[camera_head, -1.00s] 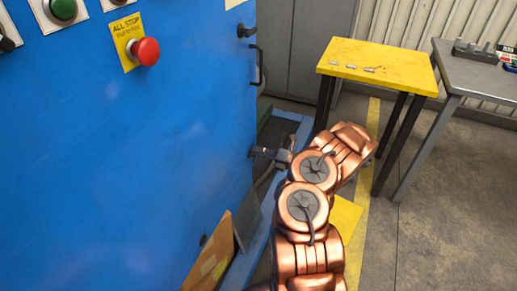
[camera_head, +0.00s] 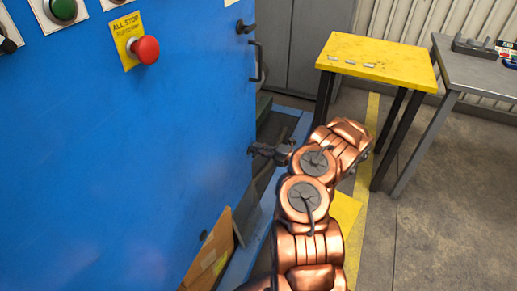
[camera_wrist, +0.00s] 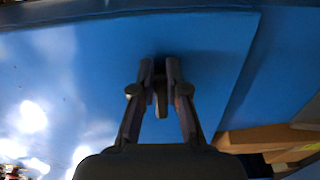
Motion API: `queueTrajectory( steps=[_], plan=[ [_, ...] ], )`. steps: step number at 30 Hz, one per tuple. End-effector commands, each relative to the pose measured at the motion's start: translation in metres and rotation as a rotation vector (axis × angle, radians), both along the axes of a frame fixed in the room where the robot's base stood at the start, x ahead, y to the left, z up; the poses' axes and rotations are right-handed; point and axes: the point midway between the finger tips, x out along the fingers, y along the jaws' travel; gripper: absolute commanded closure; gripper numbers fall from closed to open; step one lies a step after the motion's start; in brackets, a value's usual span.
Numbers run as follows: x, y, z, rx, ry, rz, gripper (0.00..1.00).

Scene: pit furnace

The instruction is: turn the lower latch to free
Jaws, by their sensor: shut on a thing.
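The lower latch (camera_wrist: 161,100) is a small dark lever low on the blue door's right edge. In the wrist view it lies between my two fingers, in line with them, against the blue face. My gripper (camera_wrist: 160,72) is shut on it; it also shows in the head view (camera_head: 256,150), at the door edge. There the gripper mostly hides the lever, so its angle cannot be read. The upper latch (camera_head: 246,28), dark, sits near the top of the same edge, clear of my arm.
The blue door (camera_head: 130,170) carries a red stop button (camera_head: 145,50) and a dark bar handle (camera_head: 258,62). A yellow table (camera_head: 375,60) and a grey table (camera_head: 475,70) stand to the right. A brown board (camera_head: 210,255) is low beside the door. Floor at the right is open.

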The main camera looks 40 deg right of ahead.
Motion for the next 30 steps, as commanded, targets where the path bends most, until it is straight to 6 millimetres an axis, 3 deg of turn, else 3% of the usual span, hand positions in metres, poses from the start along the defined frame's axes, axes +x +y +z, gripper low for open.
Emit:
queueTrajectory(
  steps=[7,8,15,25,30],
  plan=[
    [0.0,-0.001,0.0,0.0,0.0,-0.002,1.0],
    [0.0,-0.001,0.0,0.0,0.0,-0.002,0.85],
    [0.0,0.0,0.0,0.0,0.0,-0.001,0.6],
    [-0.002,-0.002,0.0,0.0,0.0,-0.001,0.6],
    [-0.016,-0.011,0.0,0.0,0.0,-0.004,0.6]
  ],
)
